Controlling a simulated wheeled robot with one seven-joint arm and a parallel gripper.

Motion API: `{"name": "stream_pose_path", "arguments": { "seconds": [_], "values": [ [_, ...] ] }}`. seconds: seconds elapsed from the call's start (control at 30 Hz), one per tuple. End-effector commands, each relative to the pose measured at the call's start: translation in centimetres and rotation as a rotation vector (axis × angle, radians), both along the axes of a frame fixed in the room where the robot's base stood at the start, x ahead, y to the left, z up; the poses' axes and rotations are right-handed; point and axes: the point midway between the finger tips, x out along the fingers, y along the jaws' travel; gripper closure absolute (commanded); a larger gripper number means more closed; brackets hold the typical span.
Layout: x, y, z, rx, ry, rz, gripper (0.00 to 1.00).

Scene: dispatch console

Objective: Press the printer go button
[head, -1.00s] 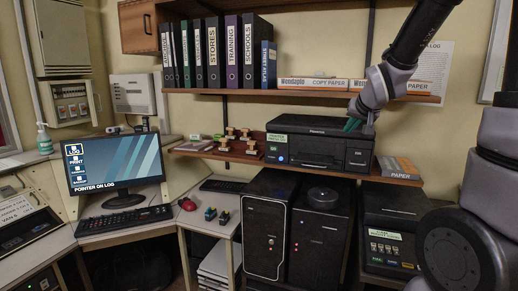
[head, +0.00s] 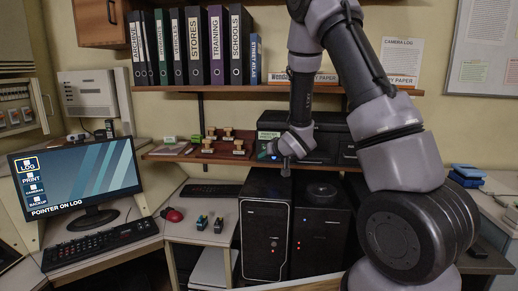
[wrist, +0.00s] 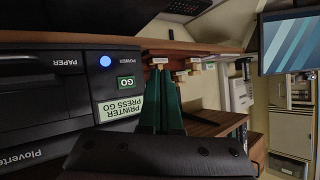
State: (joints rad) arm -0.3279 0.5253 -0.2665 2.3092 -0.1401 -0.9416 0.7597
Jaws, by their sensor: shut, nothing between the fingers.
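The printer (head: 325,148) is black and sits on the lower shelf, partly hidden by my arm in the head view. I see no clear contact. In the head view my wrist is in front of the printer's left part, and the fingertips are hard to make out.
Wooden-handled stamps (head: 227,134) stand on the shelf left of the printer. Two black computer towers (head: 265,235) stand below it. Binders (head: 194,48) fill the upper shelf.

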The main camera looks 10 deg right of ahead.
Motion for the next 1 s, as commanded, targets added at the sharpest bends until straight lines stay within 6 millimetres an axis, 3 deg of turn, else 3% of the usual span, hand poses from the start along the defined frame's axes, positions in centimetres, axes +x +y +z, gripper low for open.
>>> {"name": "stream_pose_path", "arguments": {
  "seconds": [0.47, 1.0],
  "values": [
    [0.6, -0.1, -0.1, -0.001, -0.002, 0.002, 1.00],
    [7.1, -2.4, 0.0, -0.001, -0.001, 0.000, 1.00]
  ]
}}
